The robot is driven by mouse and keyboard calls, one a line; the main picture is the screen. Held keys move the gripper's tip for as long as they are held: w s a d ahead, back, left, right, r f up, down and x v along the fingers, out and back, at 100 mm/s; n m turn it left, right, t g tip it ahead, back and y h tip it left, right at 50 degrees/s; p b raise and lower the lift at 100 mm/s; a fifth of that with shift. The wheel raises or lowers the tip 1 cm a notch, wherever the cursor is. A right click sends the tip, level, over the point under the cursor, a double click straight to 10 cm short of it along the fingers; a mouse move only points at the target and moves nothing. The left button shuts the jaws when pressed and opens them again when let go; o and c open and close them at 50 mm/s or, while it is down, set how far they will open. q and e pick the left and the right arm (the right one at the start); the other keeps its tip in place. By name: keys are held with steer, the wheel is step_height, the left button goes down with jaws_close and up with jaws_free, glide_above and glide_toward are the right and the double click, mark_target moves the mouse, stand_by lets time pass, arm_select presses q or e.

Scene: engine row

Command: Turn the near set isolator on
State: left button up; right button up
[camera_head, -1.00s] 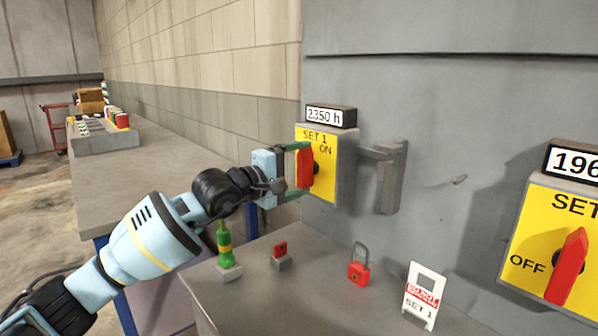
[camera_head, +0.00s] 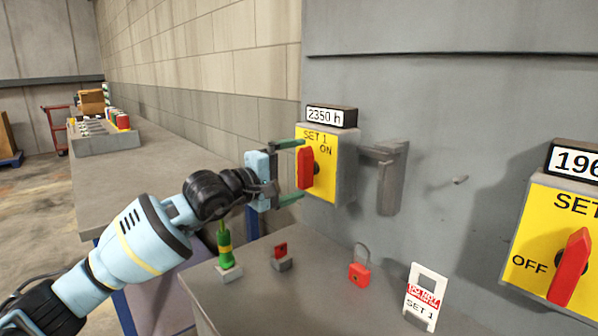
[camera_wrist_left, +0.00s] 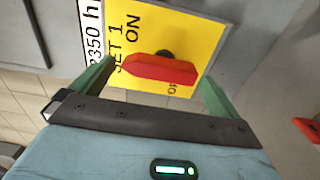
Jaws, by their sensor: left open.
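The SET 1 isolator (camera_head: 325,183) is a yellow-faced grey box on the grey panel; its red handle (camera_head: 305,168) stands upright, with ON at the upper right. The wrist view shows the handle (camera_wrist_left: 158,70) lengthwise, its pointed end towards the box's top, with an OFF label partly covered. My left gripper (camera_head: 291,171) is open, its green fingers above and below the handle's level and just short of it, not gripping. A second SET isolator (camera_head: 530,235) at the right edge has an almost upright red handle (camera_head: 569,267) and OFF at its left; its number is cut off.
On the grey ledge (camera_head: 255,300) below stand a green bottle-like item (camera_head: 224,245), a small red-topped block (camera_head: 281,258), a red padlock (camera_head: 359,270) and a SET 1 tag (camera_head: 423,297). A grey bracket (camera_head: 389,180) juts out right of SET 1.

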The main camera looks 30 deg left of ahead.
arm_select(q)
steer(key=b+v, duration=0.1)
steer(key=v, duration=0.5)
steer(key=shift+s, duration=0.15)
arm_select(e)
steer(key=shift+w+f, duration=0.5)
steer(key=shift+s, duration=0.2)
steer(key=shift+s+f, duration=0.1)
